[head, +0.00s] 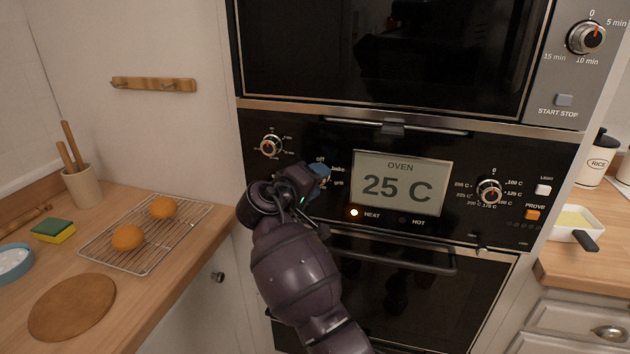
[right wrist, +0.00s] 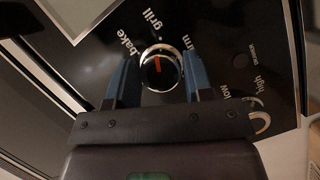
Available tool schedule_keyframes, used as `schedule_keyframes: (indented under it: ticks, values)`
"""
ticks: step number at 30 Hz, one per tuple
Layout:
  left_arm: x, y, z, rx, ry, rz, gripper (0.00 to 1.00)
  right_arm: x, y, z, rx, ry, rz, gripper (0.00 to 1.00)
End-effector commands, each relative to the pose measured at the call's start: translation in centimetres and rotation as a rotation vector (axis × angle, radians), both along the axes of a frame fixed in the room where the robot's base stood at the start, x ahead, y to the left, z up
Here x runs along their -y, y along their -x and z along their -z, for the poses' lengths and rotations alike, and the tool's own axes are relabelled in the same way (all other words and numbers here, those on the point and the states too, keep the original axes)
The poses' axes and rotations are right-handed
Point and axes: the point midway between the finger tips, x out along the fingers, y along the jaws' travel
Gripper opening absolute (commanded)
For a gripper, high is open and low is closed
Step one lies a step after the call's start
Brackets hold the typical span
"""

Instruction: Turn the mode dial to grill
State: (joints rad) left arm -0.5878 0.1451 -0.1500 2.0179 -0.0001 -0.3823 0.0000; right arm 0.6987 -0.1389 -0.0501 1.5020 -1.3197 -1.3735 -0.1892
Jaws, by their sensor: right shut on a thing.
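The mode dial (right wrist: 161,68) is a round black knob with a silver rim and an orange pointer mark, on the oven's black panel. The mark points up the picture, roughly toward the word "grill"; I cannot tell if it lines up exactly. The words "bake" and "grill" show around it, and another is partly covered. My right gripper (right wrist: 160,82) has its blue fingers on either side of the dial and is shut on it. In the head view the right gripper (head: 318,180) hides the dial, with "off" and "bake" visible beside it. My left gripper is not in view.
The oven display (head: 401,184) reads 25 C, with the HEAT light (head: 354,212) lit. A temperature dial (head: 489,191) is to its right and another dial (head: 271,146) at the panel's left. The oven door handle (head: 390,255) runs below. A wire rack (head: 148,235) with oranges lies on the left counter.

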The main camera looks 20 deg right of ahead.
Motion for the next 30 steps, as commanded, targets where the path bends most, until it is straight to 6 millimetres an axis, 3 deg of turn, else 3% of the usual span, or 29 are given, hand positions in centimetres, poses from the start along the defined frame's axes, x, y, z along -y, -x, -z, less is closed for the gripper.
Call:
schedule_keyframes:
  ticks: [24,25,28,30]
  values:
    - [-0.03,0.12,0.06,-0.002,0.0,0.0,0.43,0.1,0.02,0.09,0.064,-0.097,0.002,0.23]
    - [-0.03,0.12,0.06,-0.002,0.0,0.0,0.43,0.1,0.02,0.09,0.063,-0.096,0.001,0.52]
    - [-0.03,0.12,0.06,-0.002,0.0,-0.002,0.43,0.08,0.01,0.08,0.063,-0.096,0.001,0.67]
    - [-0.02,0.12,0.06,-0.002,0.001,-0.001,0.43,0.07,0.01,0.06,0.063,-0.096,0.001,0.69]
